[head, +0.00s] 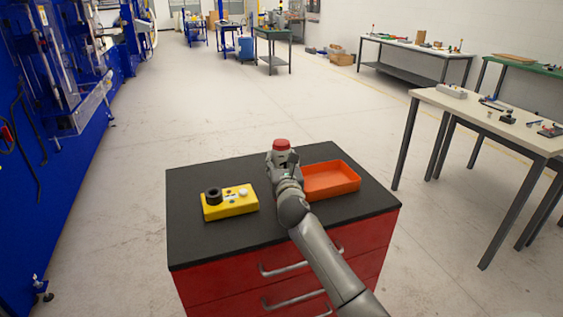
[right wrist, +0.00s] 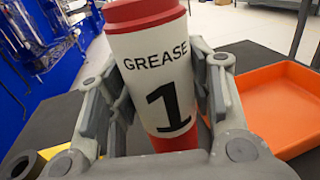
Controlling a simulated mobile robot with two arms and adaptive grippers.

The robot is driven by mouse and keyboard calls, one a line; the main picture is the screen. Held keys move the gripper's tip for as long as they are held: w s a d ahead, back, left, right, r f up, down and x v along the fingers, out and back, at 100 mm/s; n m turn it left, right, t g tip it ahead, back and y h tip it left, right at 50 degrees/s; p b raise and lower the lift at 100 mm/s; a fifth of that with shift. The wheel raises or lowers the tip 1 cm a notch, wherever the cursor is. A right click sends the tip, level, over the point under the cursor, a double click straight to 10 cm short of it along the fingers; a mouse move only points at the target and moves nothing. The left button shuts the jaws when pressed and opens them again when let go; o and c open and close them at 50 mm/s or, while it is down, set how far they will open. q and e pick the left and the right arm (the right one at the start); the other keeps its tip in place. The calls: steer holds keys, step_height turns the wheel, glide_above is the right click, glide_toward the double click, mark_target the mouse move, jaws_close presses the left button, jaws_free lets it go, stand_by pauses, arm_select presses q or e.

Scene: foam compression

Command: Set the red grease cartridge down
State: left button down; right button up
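The red grease cartridge (right wrist: 160,80) is a cylinder with red ends and a white label reading "GREASE 1". In the right wrist view it stands upright, slightly tilted in the picture, between the fingers of my right gripper (right wrist: 162,105), which press on both its sides. In the head view only its red top (head: 281,144) shows clearly, above my right gripper (head: 282,160) near the far edge of the black cabinet top (head: 240,237). I cannot tell whether its base touches the surface. My left gripper is not in view.
An orange tray (head: 330,181) lies just right of my right gripper. A yellow block (head: 230,204) with a black ring (head: 213,196) on it sits to the left. The cabinet top between them and at its front left is bare.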

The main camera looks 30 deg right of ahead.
steer(key=shift+o, duration=1.4)
steer(key=shift+s+r, duration=0.1)
steer(key=v, duration=1.2)
steer(key=shift+b, duration=0.35)
steer(key=shift+a, duration=0.1)
